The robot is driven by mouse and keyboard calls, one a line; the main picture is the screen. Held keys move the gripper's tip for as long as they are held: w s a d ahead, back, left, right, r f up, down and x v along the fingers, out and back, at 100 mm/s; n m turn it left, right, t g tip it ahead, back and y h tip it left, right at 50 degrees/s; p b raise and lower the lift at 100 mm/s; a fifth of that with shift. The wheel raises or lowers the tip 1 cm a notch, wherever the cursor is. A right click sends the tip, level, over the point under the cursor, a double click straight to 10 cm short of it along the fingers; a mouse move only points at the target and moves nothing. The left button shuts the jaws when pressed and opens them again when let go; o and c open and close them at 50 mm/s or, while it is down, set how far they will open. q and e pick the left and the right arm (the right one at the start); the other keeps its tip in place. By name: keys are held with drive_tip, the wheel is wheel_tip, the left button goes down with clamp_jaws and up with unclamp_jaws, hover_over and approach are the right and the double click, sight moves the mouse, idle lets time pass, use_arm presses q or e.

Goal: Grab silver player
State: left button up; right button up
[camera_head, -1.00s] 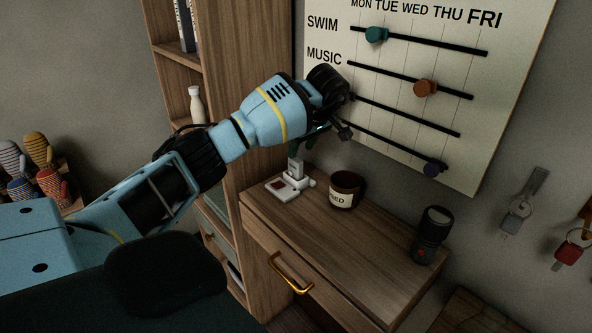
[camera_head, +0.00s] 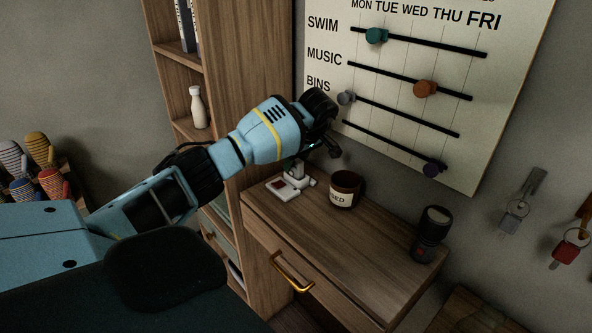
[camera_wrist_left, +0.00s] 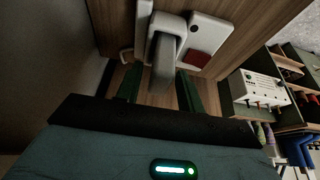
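The silver player seems to be the grey slab (camera_wrist_left: 163,62) standing in a white dock (camera_wrist_left: 205,32) with a dark red square, in the left wrist view. In the head view the white dock (camera_head: 285,189) sits at the back left of the desk; an upright pale part (camera_head: 298,170) shows above it, partly hidden by my arm. My left gripper (camera_wrist_left: 160,88) is open, with its two green fingers apart on either side of the slab's lower end as pictured. I cannot tell whether they touch it. In the head view its fingers (camera_head: 291,163) are mostly hidden above the dock. My right gripper is not in view.
A tall shelf (camera_head: 245,100) rises at the desk's left. A slider board (camera_head: 400,100) hangs behind.

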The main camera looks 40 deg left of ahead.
use_arm(q)
clamp_jaws()
drive_tip(key=shift+r, duration=0.1)
